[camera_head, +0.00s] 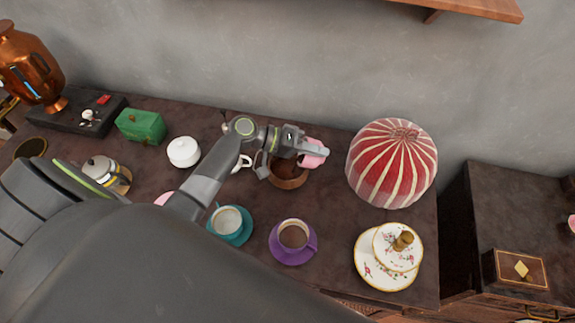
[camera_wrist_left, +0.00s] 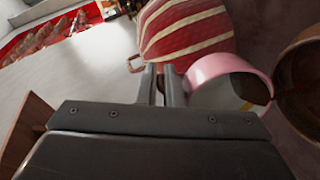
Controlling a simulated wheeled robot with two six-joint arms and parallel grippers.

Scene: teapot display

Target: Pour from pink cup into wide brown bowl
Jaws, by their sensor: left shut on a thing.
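The pink cup (camera_head: 313,153) is tilted at the wide brown bowl (camera_head: 288,178) in the head view. My left gripper (camera_head: 318,150) is shut on the pink cup, partly covering it and the bowl. In the left wrist view, the pink cup (camera_wrist_left: 231,78) is tipped on its side, with its mouth towards the brown bowl (camera_wrist_left: 302,85) at the right edge. Dark brown shows at the cup's mouth; I cannot tell whether it is liquid flowing. The left fingertips (camera_wrist_left: 161,82) are close together beside the cup. My right gripper is in neither view.
A red-striped cosy (camera_head: 392,163) stands right of the bowl. A purple cup and saucer (camera_head: 293,241), a teal cup and saucer (camera_head: 230,224) and a floral plate (camera_head: 370,275) line the front. A white lidded pot (camera_head: 184,151) and green box (camera_head: 140,125) are left.

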